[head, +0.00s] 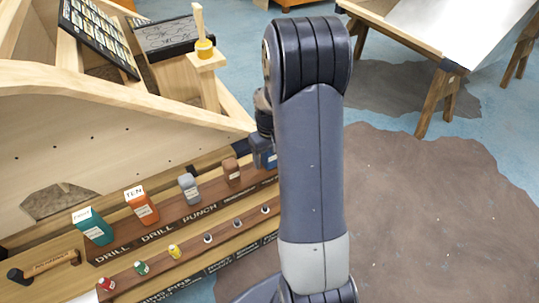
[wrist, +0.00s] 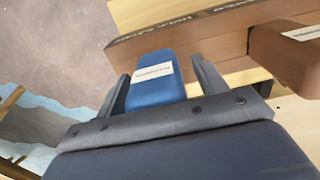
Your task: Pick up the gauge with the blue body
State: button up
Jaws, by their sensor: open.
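The blue-bodied gauge (wrist: 152,92) has a white label across it and stands at the wooden rack in the wrist view. In the head view only a bit of the blue gauge (head: 271,159) shows beside my arm at the rack's right end. My gripper (wrist: 163,74) is open, with one finger on each side of the blue body. I cannot tell whether either finger touches it. In the head view my gripper (head: 259,150) is mostly hidden behind my arm.
A brown block (wrist: 290,58) stands close to the right finger. Along the same rack are a grey block (head: 190,188), an orange one (head: 142,206) and a teal one (head: 94,227). Small coloured pieces line the lower step. A hammer (head: 44,266) lies at left.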

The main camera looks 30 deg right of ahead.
jog(key=c, duration=1.3)
jog(key=shift+o, duration=0.2)
jog(key=shift+r, duration=0.1)
